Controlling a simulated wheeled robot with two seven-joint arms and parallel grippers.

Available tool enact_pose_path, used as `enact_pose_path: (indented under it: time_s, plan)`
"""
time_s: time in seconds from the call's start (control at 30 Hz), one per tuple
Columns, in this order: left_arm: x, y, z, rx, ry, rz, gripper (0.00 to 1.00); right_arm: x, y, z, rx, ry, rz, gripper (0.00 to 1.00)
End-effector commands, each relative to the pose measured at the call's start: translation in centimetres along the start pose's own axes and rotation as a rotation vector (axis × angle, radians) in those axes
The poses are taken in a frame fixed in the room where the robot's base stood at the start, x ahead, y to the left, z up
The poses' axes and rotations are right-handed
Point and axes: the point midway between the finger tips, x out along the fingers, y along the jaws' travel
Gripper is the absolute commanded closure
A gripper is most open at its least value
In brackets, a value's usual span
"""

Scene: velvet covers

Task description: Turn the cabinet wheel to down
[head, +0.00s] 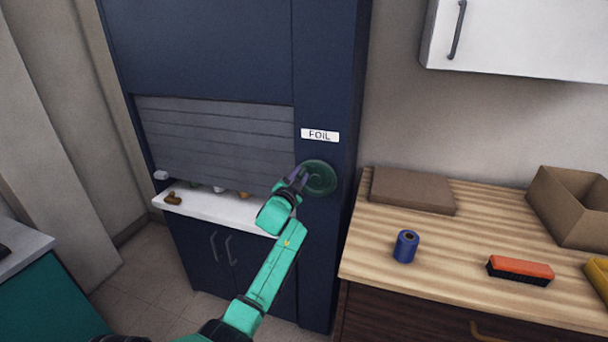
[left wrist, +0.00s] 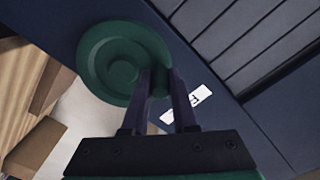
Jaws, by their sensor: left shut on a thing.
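The cabinet wheel (head: 321,178) is a round dark green disc on the right front post of the tall dark blue cabinet (head: 325,90), just below a white FOIL label (head: 320,135). My left gripper (head: 301,175) is at the wheel's left side, its fingers shut on a part of it. In the left wrist view the wheel (left wrist: 108,62) shows large, and the fingers (left wrist: 160,88) close on a small green knob near its rim. The gripped part is partly hidden by the fingers. My right gripper is not in view.
A grey slatted shutter (head: 215,140) is partly raised over a white ledge (head: 225,211) with small items. Right of the cabinet, a wooden counter (head: 430,280) holds a blue spool (head: 405,246), an orange brush (head: 520,269), a flat brown box (head: 412,190) and an open carton (head: 570,205).

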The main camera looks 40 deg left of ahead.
Motion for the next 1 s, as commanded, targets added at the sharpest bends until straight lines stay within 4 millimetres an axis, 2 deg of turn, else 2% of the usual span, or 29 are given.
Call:
enact_pose_path:
  time_s: [0.23,0.5,1.0]
  plan:
    - [0.0,0.2,1.4,-0.218,-0.005,0.001,1.0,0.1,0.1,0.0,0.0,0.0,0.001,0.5]
    - [0.0,0.6,2.2,-0.387,-0.006,0.002,1.0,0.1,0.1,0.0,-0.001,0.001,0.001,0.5]
    - [0.0,0.8,2.6,-0.475,-0.007,0.003,1.0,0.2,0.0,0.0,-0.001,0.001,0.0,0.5]
